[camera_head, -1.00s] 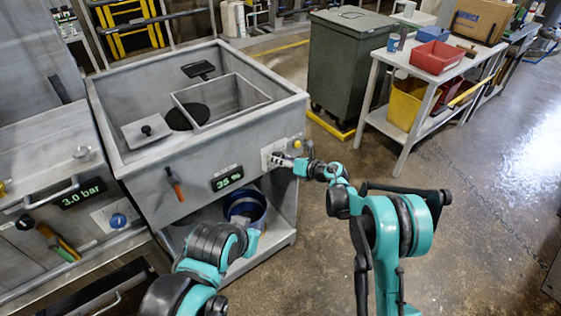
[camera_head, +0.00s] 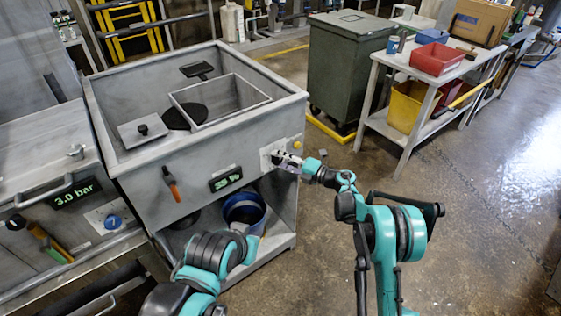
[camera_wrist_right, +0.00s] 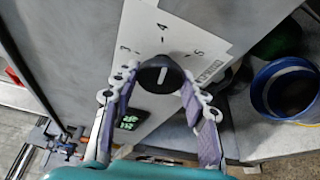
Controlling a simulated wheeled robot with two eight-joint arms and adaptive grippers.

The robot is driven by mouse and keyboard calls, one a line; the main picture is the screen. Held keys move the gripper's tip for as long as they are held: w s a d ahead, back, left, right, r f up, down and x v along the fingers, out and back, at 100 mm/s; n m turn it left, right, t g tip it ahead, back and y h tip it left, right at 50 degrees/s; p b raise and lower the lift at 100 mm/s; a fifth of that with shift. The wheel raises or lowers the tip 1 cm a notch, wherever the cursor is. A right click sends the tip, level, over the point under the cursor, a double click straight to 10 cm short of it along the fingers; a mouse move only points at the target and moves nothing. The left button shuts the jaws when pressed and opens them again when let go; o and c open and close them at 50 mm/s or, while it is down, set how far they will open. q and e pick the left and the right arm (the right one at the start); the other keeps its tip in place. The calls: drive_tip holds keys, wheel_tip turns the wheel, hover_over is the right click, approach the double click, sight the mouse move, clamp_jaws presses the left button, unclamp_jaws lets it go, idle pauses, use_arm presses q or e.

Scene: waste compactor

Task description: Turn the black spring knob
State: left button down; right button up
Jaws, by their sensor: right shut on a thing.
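The black knob (camera_wrist_right: 158,76) sits on a white dial plate (camera_wrist_right: 185,42) with the numbers 3, 4 and 5, on the front of the grey compactor. A short white mark shows on the knob's face, below the 4 in the right wrist view. My right gripper (camera_wrist_right: 160,84) has one finger on each side of the knob and is shut on it. In the head view my right gripper (camera_head: 284,161) is at the panel's right end and hides the knob. My left arm shows at the lower middle; its gripper cannot be made out.
The display reading 35 % (camera_head: 226,180) and an orange-handled tool (camera_head: 172,187) are on the panel left of the dial. A yellow button (camera_head: 297,145) is just beside the gripper. A blue bucket (camera_head: 245,212) stands on the lower shelf. Floor to the right is open.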

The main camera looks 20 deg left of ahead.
drive_tip(key=shift+m+y, duration=0.3)
drive_tip(key=shift+m, duration=0.5)
drive_tip(key=o, duration=1.2)
drive_tip(key=shift+f, duration=0.1)
drive_tip(key=shift+c, duration=0.2)
drive_tip(key=shift+d, duration=0.1)
drive_tip(key=v, duration=1.2)
